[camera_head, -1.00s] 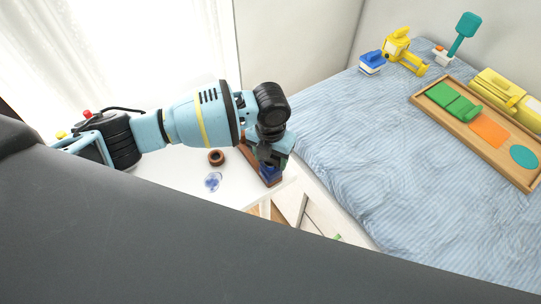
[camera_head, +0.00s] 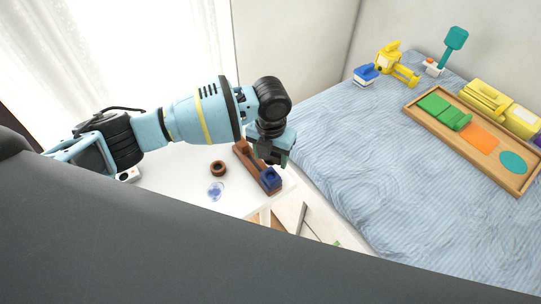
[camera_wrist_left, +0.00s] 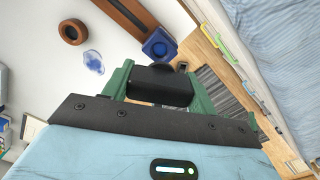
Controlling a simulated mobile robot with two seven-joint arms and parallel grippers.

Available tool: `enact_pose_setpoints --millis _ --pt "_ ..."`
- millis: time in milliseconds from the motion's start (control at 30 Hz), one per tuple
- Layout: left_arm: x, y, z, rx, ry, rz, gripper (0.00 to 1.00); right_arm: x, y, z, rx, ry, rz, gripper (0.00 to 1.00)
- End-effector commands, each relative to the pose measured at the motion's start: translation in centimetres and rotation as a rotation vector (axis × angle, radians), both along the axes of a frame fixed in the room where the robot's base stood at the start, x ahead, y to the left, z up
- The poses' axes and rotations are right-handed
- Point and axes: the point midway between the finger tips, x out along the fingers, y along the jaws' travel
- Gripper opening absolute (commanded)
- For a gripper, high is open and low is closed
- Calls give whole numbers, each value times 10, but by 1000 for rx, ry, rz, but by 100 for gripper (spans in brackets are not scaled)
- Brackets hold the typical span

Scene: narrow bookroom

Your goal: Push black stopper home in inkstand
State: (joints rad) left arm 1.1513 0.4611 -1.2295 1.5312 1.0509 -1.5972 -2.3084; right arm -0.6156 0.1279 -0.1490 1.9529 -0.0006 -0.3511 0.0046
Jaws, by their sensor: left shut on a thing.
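The brown wooden inkstand (camera_head: 245,152) stands on the white table, with a square blue inkwell (camera_head: 270,178) at its near end. In the left wrist view the inkwell (camera_wrist_left: 158,46) shows a dark round opening on top. My left gripper (camera_head: 279,158) is above and slightly behind the inkwell, apart from it. In the wrist view its green fingers are shut on the black stopper (camera_wrist_left: 158,84), which looks like a dark block between them. The stopper's lower end is hard to make out. My right gripper is not in view.
A brown ring (camera_head: 218,168) and a clear, blue-tinted object (camera_head: 215,191) lie on the white table left of the inkstand. A blue striped bed (camera_head: 340,150) lies to the right, holding a wooden tray (camera_head: 412,113) and toys.

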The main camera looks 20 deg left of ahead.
Motion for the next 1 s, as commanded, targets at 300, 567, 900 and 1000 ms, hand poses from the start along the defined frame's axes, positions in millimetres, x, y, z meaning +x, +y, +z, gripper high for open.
enact_pose_setpoints --millis 300,567,900,1000 --pt "0 0 -7 0 2 0 36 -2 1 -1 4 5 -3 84" --pt "-1 0 -28 1 6 0 36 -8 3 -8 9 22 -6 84" --pt "0 0 -49 -1 2 0 36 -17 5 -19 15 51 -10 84" --pt "0 0 -49 0 0 0 36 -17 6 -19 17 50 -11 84"
